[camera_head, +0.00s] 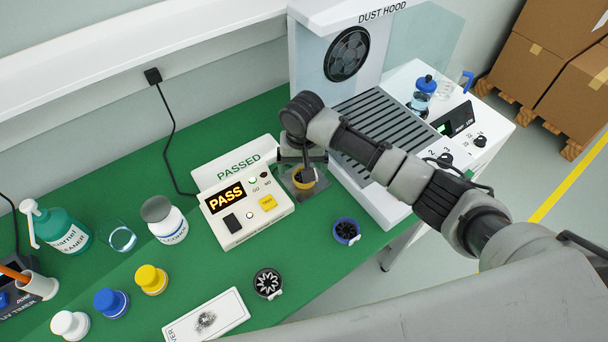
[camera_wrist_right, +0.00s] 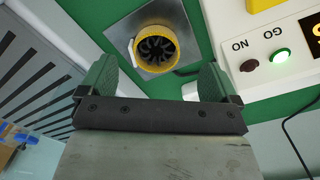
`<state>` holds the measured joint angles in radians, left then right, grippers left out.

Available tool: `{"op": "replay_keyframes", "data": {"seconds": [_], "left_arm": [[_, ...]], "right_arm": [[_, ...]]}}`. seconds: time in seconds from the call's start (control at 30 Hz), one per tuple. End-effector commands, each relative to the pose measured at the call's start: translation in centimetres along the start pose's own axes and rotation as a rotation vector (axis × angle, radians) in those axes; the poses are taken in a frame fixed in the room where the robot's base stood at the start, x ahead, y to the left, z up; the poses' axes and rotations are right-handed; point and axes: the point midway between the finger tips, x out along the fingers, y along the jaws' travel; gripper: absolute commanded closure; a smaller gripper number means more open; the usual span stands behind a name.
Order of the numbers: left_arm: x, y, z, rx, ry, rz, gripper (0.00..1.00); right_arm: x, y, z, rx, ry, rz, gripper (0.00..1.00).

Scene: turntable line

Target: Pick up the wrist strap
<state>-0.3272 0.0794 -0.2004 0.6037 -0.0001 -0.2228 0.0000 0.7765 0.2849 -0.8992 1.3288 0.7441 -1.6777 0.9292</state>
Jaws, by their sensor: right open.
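My right gripper (camera_head: 303,160) reaches down over a metal plate (camera_head: 291,186) beside the tester box (camera_head: 245,206), whose display reads PASS. The yellow part (camera_wrist_right: 172,63) appears beyond the fingertips, resting on the plate (camera_wrist_right: 121,30). My left gripper is not in view.
A dark cord (camera_head: 168,143) runs from a wall block to the tester. Bottles and caps stand at left. The dust hood (camera_head: 372,118) and its slatted grille stand close on the right.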

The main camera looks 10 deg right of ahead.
Motion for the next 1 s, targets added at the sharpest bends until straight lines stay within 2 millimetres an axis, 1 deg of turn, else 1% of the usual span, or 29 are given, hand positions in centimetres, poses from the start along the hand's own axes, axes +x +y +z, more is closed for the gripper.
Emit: {"op": "replay_keyframes", "data": {"seconds": [0.1, 0.2, 0.27, 0.4, 0.6, 0.67, 0.93, 0.97, 1.0], "left_arm": [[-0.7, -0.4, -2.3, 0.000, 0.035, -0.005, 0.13], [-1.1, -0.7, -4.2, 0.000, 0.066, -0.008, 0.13], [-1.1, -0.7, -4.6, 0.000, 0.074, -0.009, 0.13], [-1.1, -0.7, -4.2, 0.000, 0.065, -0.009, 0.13], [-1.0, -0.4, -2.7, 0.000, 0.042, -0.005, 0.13], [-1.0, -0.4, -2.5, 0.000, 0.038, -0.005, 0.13], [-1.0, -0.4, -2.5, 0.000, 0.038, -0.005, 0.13], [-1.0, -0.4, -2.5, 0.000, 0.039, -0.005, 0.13], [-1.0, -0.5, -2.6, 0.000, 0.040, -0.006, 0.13]], "right_arm": [[1.4, 0.3, 0.0, 0.002, -0.004, 0.004, 0.08], [3.0, 0.5, 0.0, 0.001, -0.003, 0.003, 0.08], [3.9, 0.4, 0.0, 0.000, -0.002, 0.003, 0.08], [4.8, 0.4, 0.0, -0.001, 0.000, 0.001, 0.08], [4.9, 0.4, -0.1, -0.001, 0.000, 0.001, 0.08], [4.9, 0.4, -0.1, -0.001, 0.000, 0.001, 0.15], [4.9, 0.4, -0.1, -0.001, 0.000, 0.001, 0.57], [4.9, 0.4, -0.1, -0.001, 0.000, 0.001, 0.61], [4.9, 0.4, -0.1, -0.001, 0.001, 0.001, 0.61]]}}
